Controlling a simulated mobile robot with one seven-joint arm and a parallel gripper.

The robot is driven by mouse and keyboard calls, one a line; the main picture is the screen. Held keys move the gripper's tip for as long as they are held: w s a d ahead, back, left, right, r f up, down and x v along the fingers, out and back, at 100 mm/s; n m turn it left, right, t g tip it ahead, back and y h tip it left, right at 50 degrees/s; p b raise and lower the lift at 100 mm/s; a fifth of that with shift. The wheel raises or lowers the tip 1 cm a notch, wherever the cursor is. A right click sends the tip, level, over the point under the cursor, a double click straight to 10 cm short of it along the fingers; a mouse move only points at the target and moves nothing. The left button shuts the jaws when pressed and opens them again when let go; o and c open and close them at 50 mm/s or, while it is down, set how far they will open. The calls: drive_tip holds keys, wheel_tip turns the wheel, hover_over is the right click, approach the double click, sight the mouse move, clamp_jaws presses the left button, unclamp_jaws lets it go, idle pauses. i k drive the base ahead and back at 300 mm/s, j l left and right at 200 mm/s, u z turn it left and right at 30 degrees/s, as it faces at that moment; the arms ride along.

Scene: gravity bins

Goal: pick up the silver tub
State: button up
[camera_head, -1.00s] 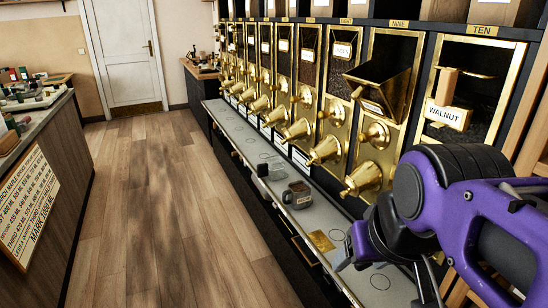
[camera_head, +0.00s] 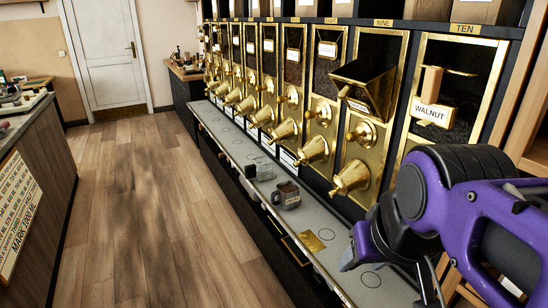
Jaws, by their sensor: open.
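A small greyish tub or mug (camera_head: 286,196) with dark brown contents stands upright on the long grey shelf (camera_head: 328,212) below the gold dispensers. It may be the silver tub; I cannot tell for sure. A clear or pale container (camera_head: 263,170) stands just behind it, farther along the shelf. My gripper (camera_head: 388,282) is at the lower right, over the near end of the shelf. It is open, seems empty, and is apart from both containers. My purple arm hides part of the right side.
Gold-framed dispensers (camera_head: 375,110) with projecting spouts line the wall above the shelf. A gold plate (camera_head: 311,242) and ring marks lie on the shelf. A counter (camera_head: 45,140) stands at left. The wooden floor (camera_head: 165,210) between is clear.

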sight(284, 197)
drive_tip(key=i+j+z, duration=0.15)
drive_tip(key=z, duration=0.3)
drive_tip(key=i+j+z, duration=0.1)
drive_tip(key=z, duration=0.35)
drive_tip(key=i+j+z, duration=0.2)
drive_tip(key=j, duration=0.2)
drive_tip(key=j+z, duration=0.25)
drive_tip(key=j, duration=0.6)
drive_tip(key=i+j+z, duration=0.1)
drive_tip(key=j, duration=0.3)
